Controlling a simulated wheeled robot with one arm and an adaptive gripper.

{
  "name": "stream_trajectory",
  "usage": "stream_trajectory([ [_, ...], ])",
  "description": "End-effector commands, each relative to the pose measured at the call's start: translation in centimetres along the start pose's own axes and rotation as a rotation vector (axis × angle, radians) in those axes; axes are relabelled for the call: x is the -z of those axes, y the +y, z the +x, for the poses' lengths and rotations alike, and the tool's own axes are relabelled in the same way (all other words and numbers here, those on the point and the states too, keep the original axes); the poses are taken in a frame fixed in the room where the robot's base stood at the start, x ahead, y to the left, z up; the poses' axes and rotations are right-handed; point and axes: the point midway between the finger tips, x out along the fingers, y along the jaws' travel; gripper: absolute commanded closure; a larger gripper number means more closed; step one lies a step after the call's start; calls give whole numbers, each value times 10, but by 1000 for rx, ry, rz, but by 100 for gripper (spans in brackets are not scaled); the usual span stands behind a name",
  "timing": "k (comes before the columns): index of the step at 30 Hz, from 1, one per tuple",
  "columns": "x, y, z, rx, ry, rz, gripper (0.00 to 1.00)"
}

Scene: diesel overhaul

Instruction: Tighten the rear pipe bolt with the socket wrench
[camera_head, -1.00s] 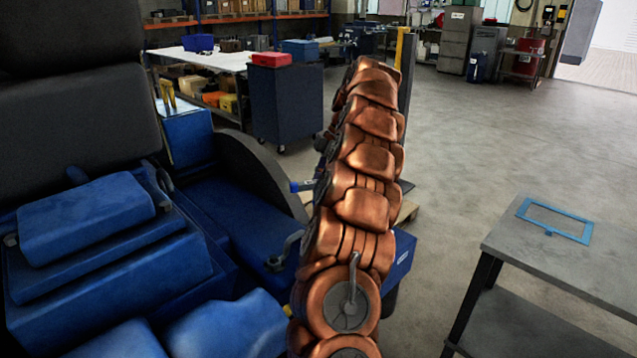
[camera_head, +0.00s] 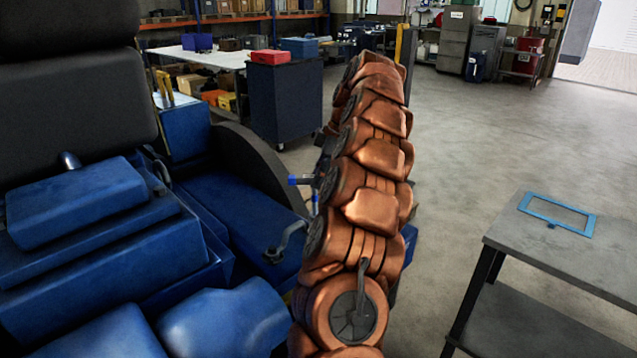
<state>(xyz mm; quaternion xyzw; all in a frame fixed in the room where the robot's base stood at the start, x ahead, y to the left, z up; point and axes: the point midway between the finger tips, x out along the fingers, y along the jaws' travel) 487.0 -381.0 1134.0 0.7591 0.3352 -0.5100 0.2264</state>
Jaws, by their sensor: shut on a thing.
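A large blue machine (camera_head: 115,235) with black parts fills the left side. My copper-coloured arm (camera_head: 370,210) rises in front of it and hides much of its right side. A small blue and grey piece (camera_head: 302,180) sticks out to the left of the arm at mid height. I cannot tell whether it is part of the socket wrench or of the machine. My gripper does not show and is hidden behind or beyond the arm. The rear pipe bolt and the socket wrench cannot be made out.
A grey workbench (camera_head: 530,250) stands at the right with a blue frame (camera_head: 557,214) on it. A dark cabinet (camera_head: 285,105) with a red box (camera_head: 270,57) stands behind the arm. Open floor (camera_head: 470,130) lies between them.

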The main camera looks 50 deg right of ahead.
Motion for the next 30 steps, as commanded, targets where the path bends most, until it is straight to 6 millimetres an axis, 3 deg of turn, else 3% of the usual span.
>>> stream_trajectory([
  [14,3,-1,4,-164,3,395,100],
  [25,4,0,3,-133,2,332,100],
  [26,4,0,3,-133,2,332,83],
  [30,3,0,2,-133,1,332,98],
])
